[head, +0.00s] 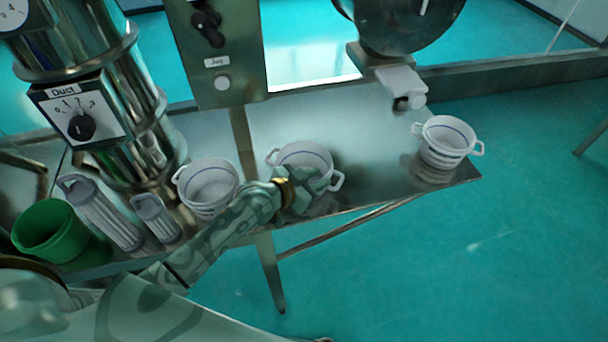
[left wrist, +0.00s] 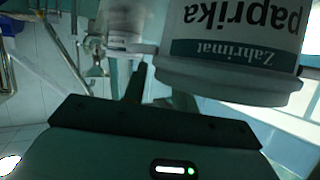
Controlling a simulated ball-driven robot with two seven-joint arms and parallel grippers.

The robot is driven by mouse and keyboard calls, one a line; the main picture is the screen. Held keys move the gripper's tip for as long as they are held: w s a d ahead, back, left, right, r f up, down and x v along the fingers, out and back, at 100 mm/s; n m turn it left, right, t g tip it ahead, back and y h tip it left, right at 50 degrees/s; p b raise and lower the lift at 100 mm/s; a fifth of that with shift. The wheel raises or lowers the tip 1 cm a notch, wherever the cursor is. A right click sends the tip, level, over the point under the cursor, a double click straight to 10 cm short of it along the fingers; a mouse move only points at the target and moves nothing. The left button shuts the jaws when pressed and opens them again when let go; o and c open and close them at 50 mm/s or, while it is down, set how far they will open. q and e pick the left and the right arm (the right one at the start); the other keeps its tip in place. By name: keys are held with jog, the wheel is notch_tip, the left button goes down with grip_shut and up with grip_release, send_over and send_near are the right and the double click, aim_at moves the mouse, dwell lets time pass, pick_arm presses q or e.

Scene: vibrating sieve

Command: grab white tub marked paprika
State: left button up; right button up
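The white tub marked paprika shows large in the left wrist view (left wrist: 240,28), upside down in the picture, with its rim towards my fingers. It appears to be the middle white tub in the head view (head: 303,155), upright on the steel table with a handle on each side. My left gripper (head: 308,188) is at its near side and hides part of its wall. In the left wrist view my fingers (left wrist: 160,90) stand apart beside the rim and a handle. Nothing shows clearly between them; contact cannot be told. My right gripper is not in view.
Another white tub (head: 208,187) stands close on the left, and one (head: 445,142) at the table's right end. Two grey scoops (head: 100,210) and a green bucket (head: 50,230) are at the left. A steel control post (head: 218,55) rises behind. The table (head: 375,170) is bare right of the middle tub.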

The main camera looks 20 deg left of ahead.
pick_arm(q)
jog(key=shift+w+d+f, duration=0.1)
jog(key=shift+w+d, duration=0.05)
jog(key=shift+w, duration=0.1)
jog(key=shift+s, duration=0.1)
grip_shut()
